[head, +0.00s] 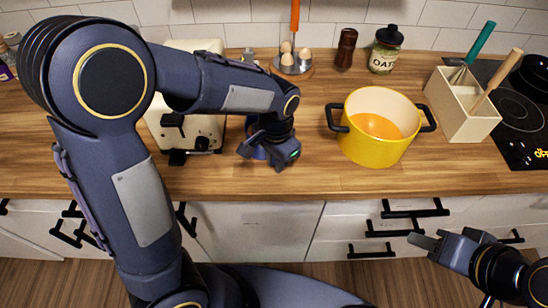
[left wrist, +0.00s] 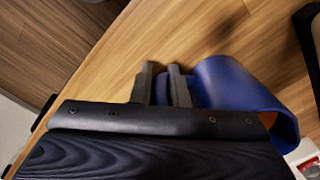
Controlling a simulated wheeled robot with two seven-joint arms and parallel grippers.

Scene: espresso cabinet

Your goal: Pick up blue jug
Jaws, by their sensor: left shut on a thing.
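The blue jug (left wrist: 238,88) stands out in the left wrist view, to the right of my left gripper's fingers (left wrist: 163,88). Its open mouth faces the lower right of that picture. A bit of blue shows between the two fingers, which are closed on the jug's side, likely its handle. In the head view my left gripper (head: 272,152) is low over the counter and hides most of the jug (head: 258,153). My right gripper (head: 428,243) is at the lower right, in front of the drawers and away from the jug; its finger gap is unclear.
A cream toaster (head: 192,130) stands just left of my left gripper. A yellow pot (head: 372,150) is to the right, with a utensil box (head: 462,112) and hob (head: 525,135) beyond. Eggs (head: 287,60), a pepper mill (head: 346,50) and an oats jar (head: 385,50) line the back.

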